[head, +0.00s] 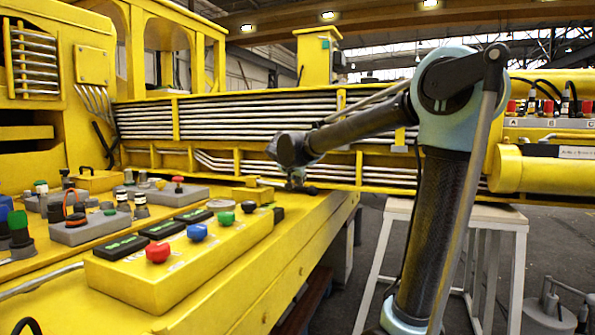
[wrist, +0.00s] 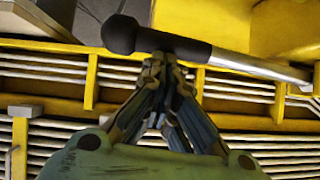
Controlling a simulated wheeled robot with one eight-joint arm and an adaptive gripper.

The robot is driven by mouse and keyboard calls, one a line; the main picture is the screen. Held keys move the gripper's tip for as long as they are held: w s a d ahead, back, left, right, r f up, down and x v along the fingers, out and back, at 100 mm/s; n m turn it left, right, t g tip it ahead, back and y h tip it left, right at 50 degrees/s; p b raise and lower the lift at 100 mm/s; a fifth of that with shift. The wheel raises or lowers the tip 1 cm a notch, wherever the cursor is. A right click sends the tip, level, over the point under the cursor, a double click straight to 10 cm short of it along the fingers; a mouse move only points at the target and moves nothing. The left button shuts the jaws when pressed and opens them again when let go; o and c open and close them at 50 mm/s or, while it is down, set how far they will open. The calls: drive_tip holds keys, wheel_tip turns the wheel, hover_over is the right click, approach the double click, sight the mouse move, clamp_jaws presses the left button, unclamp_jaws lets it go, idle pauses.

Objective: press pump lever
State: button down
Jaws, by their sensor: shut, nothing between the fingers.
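The pump lever (wrist: 225,57) lies across the upper part of the wrist view. It has a black grip with a round knob at its left end and a silver rod running off to the right. My gripper (wrist: 157,68) is shut and empty, with its fingertips right at the black grip. I cannot tell whether they touch it. In the head view my gripper (head: 296,178) points down at the far right end of the yellow bench, over the dark end of the lever (head: 307,189), and partly hides it.
A yellow control box (head: 180,265) with red, blue, green and black knobs stands on the bench in front. Grey control boxes (head: 88,228) stand to its left. Behind run silver pipes (head: 255,115) along the yellow boom. A white stand (head: 505,222) is at the right.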

drive_tip(key=shift+s+d+f, duration=0.15)
drive_tip(key=shift+s+f, duration=0.05)
drive_tip(key=shift+f, duration=0.35)
drive_tip(key=s+a+r, duration=0.2)
drive_tip(key=s+r, duration=0.6)
drive_tip(key=r, duration=0.2)
drive_tip(key=shift+s+a, duration=0.15)
drive_tip(key=shift+a, duration=0.05)
idle(0.8)
